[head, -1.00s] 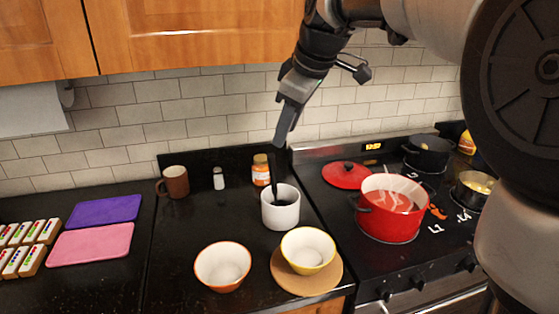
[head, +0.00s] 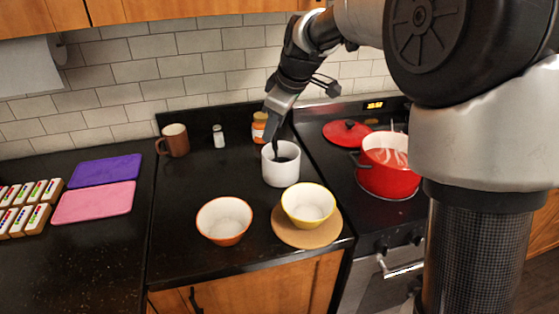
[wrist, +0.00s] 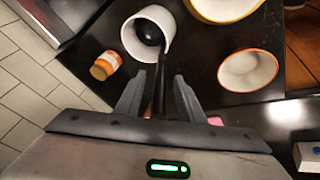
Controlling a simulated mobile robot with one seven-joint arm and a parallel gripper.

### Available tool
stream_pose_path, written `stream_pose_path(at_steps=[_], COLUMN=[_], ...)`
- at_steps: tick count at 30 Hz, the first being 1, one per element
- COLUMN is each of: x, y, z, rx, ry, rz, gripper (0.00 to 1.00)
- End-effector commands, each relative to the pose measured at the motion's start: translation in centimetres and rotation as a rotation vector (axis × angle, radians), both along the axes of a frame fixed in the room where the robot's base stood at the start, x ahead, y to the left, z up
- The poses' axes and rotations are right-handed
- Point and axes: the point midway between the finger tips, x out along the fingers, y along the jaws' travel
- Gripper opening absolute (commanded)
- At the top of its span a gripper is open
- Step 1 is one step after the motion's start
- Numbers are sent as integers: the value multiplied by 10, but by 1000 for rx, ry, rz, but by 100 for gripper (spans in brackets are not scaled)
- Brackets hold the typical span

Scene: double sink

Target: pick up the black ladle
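The black ladle (wrist: 158,87) stands in a white crock (head: 281,171) on the black counter, its bowl end inside the crock. Its handle (head: 275,151) sticks up over the rim. My gripper (wrist: 158,76) is open, with one finger on each side of the ladle's handle in the wrist view. Dark gaps show between the handle and both fingers. In the head view my gripper (head: 275,130) hangs just above the crock and hides the upper handle. The crock also shows in the wrist view (wrist: 133,42).
An orange-rimmed bowl (head: 224,237) and a yellow-rimmed bowl (head: 308,220) on a round board (head: 320,238) stand in front. An orange jar (head: 259,126) is close behind the crock. A red pot (head: 388,181) is on the stove at right. A brown mug (head: 176,140) stands left.

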Motion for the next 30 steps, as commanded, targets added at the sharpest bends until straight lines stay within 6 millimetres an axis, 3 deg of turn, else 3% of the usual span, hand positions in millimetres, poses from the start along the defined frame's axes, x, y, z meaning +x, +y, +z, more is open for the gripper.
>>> stream_pose_path(at_steps=[3,11,17,18,30], x=[4,5,5,5,5], y=[3,4,4,4,4], z=[-10,-11,-11,-11,-4], rx=[0,0,0,0,0], ry=[0,-2,-2,-2,-4], rz=[1,1,1,1,0], gripper=[35,35,2,0,0])
